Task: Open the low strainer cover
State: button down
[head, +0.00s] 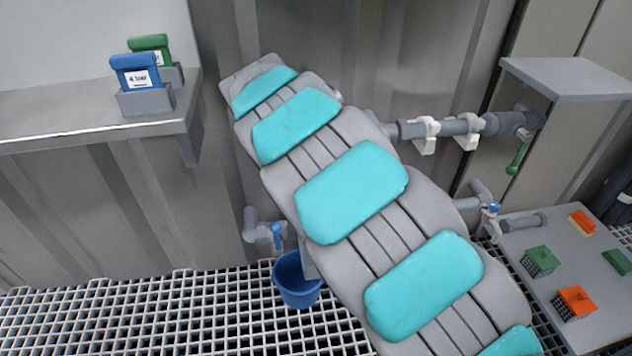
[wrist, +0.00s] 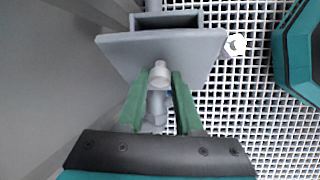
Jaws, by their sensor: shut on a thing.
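In the wrist view my gripper (wrist: 160,78) has two green fingers. They are shut on a small pale knob (wrist: 160,71) with a rounded tip. The knob stands in front of a flat grey plate (wrist: 113,45), which I take to be the low strainer cover. I cannot tell from here whether the knob is fixed to the plate. A grey rectangular frame with a dark opening (wrist: 170,20) shows at the plate's far edge. Below the knob, grey pipework (wrist: 155,107) shows between the fingers. In the head view my arm hides the gripper and the cover.
White floor grating (head: 150,310) lies below. A blue bucket (head: 298,285) hangs or stands under a pipe with a blue-handled valve (head: 277,236). A shelf (head: 70,115) holds blue and green blocks. A low grey table (head: 560,255) at right carries green and orange pieces.

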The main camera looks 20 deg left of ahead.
jog(key=shift+s+a+r+t+h, duration=0.1)
jog(key=shift+s+a+t+h, duration=0.15)
jog(key=shift+a+t+h, duration=0.1)
jog(key=c, duration=0.6)
grip_release()
jog(key=shift+p+v, duration=0.6)
jog(key=shift+v, duration=3.3)
